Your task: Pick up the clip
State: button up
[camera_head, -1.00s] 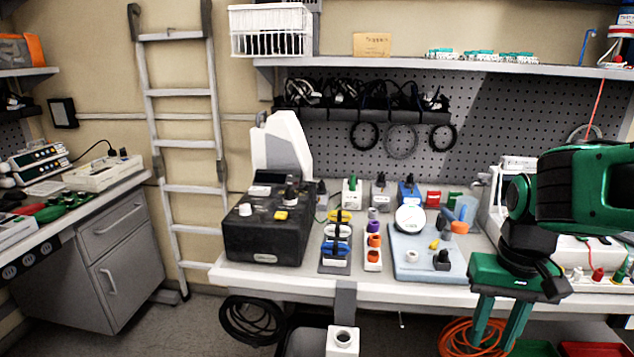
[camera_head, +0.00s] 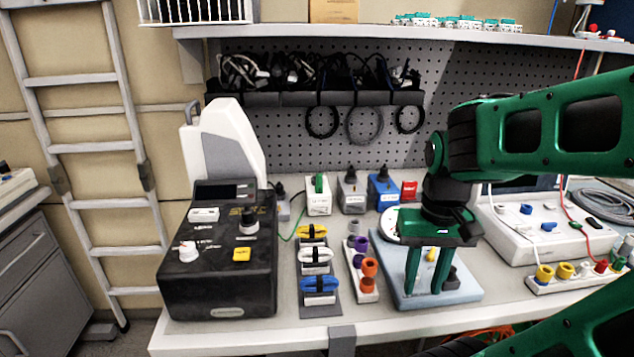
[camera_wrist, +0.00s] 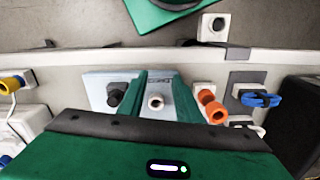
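Yellow (camera_head: 313,232), white (camera_head: 316,255) and blue (camera_head: 319,285) clip-like pieces with black bands sit in a row on a grey holder (camera_head: 334,306). I cannot tell which one the task means by the clip. The blue one also shows at the right of the wrist view (camera_wrist: 258,99). My gripper (camera_head: 423,290) is open, fingers pointing down over the pale blue board, to the right of the holder.
A purple and orange connector strip (camera_head: 362,270) stands between the holder and the pale blue board (camera_head: 470,293). A black box (camera_head: 218,275) stands left of the holder. Small grey and blue boxes stand behind. A white device (camera_head: 535,230) is at the right.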

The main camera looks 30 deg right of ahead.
jog(key=shift+o, duration=1.1)
jog(key=shift+w, duration=0.1)
jog(key=shift+w+d+r+m, duration=0.1)
jog(key=shift+d+r+m, duration=0.15)
jog(key=shift+r, duration=0.3)
jog(key=shift+w+d+r+m, duration=0.15)
jog(key=shift+d+r, duration=0.1)
jog(key=shift+r, duration=0.25)
jog(key=w, duration=0.1)
jog(key=w+r, duration=0.1)
jog(key=w+d+m, duration=0.1)
jog(key=shift+d+r+h, duration=0.1)
jog(key=shift+r+h, duration=0.2)
jog(key=w+d+r+m, duration=0.1)
jog(key=w+r+m, duration=0.35)
jog(key=w, duration=0.75)
notch_tip(320, 180, up, 3)
jog(key=m, duration=0.8)
send_over(319, 176)
jog(key=shift+s+d+r+n, duration=0.1)
jog(key=shift+d+n, duration=0.1)
jog(key=shift+n, duration=0.05)
jog(key=shift+w+a+f, duration=0.15)
jog(key=shift+w+f, duration=0.05)
jog(key=shift+w, duration=0.35)
jog(key=shift+f, duration=3.6)
